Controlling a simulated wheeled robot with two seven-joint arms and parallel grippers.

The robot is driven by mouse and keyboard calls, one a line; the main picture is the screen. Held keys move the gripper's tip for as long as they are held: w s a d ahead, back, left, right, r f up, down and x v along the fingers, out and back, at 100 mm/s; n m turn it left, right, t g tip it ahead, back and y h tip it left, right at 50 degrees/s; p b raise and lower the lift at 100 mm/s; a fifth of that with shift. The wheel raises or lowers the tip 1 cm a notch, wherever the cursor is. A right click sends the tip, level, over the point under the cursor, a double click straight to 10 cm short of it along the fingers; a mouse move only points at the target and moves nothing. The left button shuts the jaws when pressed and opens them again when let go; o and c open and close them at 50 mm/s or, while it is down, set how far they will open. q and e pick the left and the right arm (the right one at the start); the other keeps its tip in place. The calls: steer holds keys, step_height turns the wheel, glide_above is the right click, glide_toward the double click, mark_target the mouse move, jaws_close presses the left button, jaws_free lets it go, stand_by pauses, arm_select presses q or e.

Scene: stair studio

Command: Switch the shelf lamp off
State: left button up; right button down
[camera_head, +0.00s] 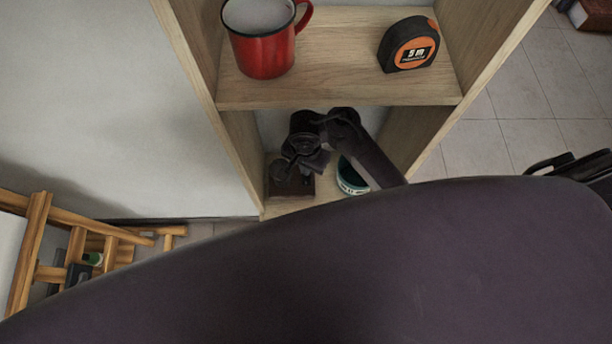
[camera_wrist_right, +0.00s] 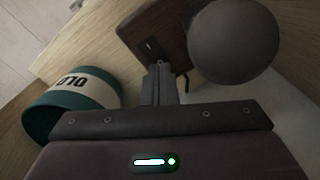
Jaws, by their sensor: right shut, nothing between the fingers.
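The shelf lamp has a dark brown block base (camera_head: 292,187) on the lower shelf, which also shows in the right wrist view (camera_wrist_right: 160,27). A round globe (camera_wrist_right: 232,42) sits on it and looks grey and unlit. A small dark switch (camera_wrist_right: 150,46) is on the base's face. My right gripper (camera_head: 304,162) reaches into the lower compartment and hides much of the lamp in the head view. In the wrist view its fingertips (camera_wrist_right: 159,68) are together and empty, close to the base near the switch; I cannot tell whether they touch. My left gripper is not in view.
A teal tin (camera_head: 352,176) with a white lettered band stands beside the lamp, close to my right arm. A red mug (camera_head: 264,45) and a tape measure (camera_head: 409,44) stand on the shelf board above (camera_head: 335,92). Wooden side panels bound the compartment.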

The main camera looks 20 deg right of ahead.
steer(key=shift+s+f+b, duration=0.1)
steer(key=shift+f+b, duration=0.45)
steer(key=shift+f, duration=0.25)
stand_by(0.5)
steer(key=shift+r, duration=0.1)
step_height(320, 180, up, 2)
steer(key=p, duration=0.3)
steer(key=shift+r, duration=2.45)
